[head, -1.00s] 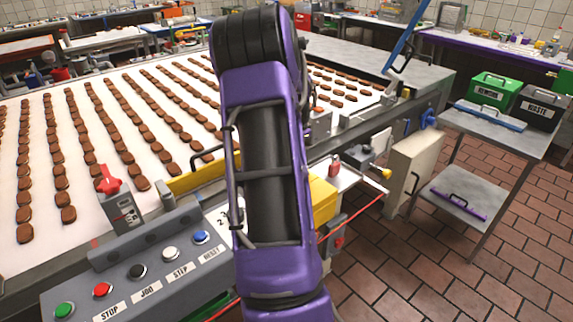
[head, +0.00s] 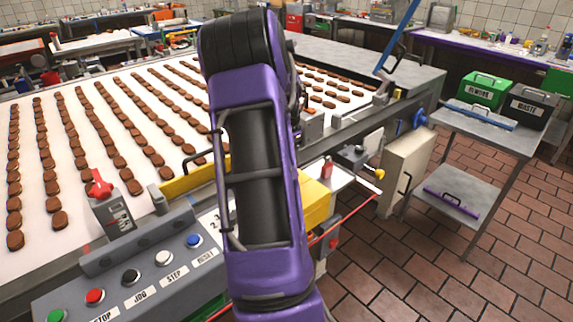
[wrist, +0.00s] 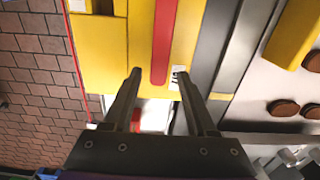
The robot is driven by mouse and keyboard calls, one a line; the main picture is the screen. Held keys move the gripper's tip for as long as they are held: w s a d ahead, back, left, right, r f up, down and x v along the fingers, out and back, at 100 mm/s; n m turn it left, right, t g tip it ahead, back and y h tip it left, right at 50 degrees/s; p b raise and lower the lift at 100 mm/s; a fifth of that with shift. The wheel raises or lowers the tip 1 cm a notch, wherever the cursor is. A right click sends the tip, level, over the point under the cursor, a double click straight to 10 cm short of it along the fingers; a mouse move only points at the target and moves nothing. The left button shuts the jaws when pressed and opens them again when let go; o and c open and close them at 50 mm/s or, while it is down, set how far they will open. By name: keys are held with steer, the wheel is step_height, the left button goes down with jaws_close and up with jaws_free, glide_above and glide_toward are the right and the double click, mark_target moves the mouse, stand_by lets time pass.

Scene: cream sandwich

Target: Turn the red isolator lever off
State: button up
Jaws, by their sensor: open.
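A long red bar (wrist: 163,40) runs along a yellow panel (wrist: 115,50) in the wrist view. It looks like a lever, but I cannot be sure it is the isolator. A small white label with dark print (wrist: 178,77) sits beside its near end. My gripper (wrist: 160,76) is open and empty, its two fingers apart on either side of the bar's line. They do not appear to hold it. In the head view my purple arm hides the gripper and part of the yellow housing (head: 316,203). A separate red knob (head: 99,184) tops a grey box at the left.
A grey control panel (head: 150,262) with several coloured buttons is in front. A conveyor (head: 80,210) carries rows of brown biscuits. A side table with a green box (head: 484,92) and a dark WASTE box (head: 530,107) stands right. Tiled floor (head: 400,270) is open at the lower right.

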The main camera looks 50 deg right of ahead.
step_height(320, 180, up, 17)
steer(key=shift+r+p, duration=0.2)
steer(key=shift+p, duration=0.25)
stand_by(0.6)
